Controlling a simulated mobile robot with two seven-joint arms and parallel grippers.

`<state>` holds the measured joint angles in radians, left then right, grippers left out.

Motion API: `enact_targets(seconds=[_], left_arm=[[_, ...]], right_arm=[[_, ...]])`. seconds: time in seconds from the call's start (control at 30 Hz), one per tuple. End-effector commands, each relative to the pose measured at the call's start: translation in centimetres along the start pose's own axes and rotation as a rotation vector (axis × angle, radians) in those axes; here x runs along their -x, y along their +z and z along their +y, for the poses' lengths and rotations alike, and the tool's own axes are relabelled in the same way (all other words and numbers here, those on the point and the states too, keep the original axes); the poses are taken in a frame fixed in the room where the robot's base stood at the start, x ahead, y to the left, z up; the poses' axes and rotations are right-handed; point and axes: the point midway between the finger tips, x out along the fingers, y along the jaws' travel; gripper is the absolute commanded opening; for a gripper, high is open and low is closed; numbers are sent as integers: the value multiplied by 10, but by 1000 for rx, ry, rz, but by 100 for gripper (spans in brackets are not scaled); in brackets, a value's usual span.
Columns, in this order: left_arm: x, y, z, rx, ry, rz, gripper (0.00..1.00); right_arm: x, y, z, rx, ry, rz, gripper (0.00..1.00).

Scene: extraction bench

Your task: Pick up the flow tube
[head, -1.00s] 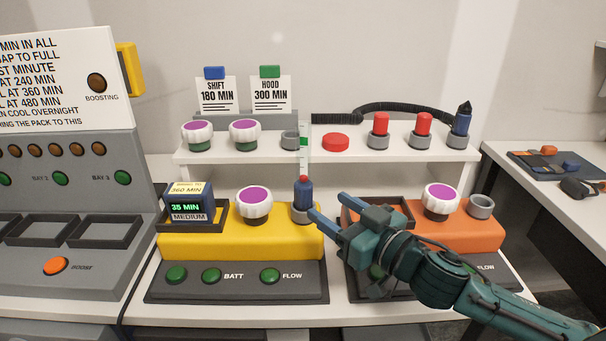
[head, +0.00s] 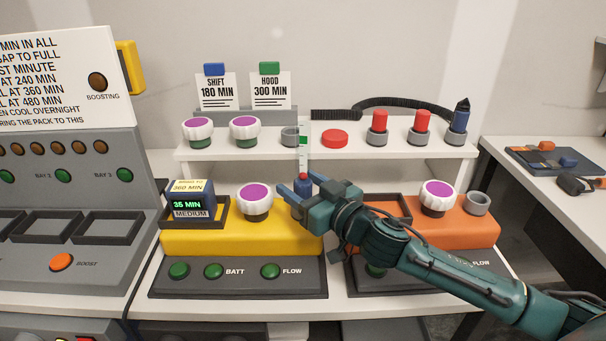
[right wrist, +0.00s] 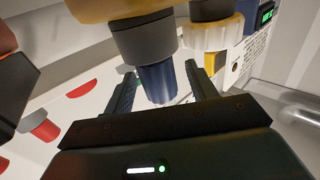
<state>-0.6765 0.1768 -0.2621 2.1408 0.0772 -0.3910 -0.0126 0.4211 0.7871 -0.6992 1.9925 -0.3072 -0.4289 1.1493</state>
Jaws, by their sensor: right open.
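The flow tube (head: 303,164) stands upright in a grey socket on the yellow unit (head: 240,238). It has a clear upper part with a green band, a red piece low down and a blue base. My right gripper (head: 300,187) is at the blue base, its fingers open. In the right wrist view the blue base (right wrist: 157,84) lies between the two fingers (right wrist: 160,72), below the grey socket (right wrist: 143,42). I cannot tell whether either finger touches it. My gripper hides part of the socket in the head view. My left gripper is not in view.
A white purple-topped knob (head: 255,200) stands just left of the tube. An orange unit (head: 470,234) is at right, partly behind my arm. A charger panel (head: 75,170) stands at left.

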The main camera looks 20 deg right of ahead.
Motion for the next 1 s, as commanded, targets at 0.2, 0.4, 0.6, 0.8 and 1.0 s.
enact_targets(seconds=[0.2, 0.4, 0.6, 0.8, 1.0], left_arm=[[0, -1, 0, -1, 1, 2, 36], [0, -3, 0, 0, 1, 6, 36], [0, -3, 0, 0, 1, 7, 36], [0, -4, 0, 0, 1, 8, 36], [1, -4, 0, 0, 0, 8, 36]], right_arm=[[0, 0, 0, -1, 0, 0, 46], [0, 0, 0, -1, 0, 0, 30], [1, 0, 0, -1, 0, 0, 14], [1, 0, 0, -1, 0, 0, 0], [0, -1, 0, -1, 0, 1, 0]])
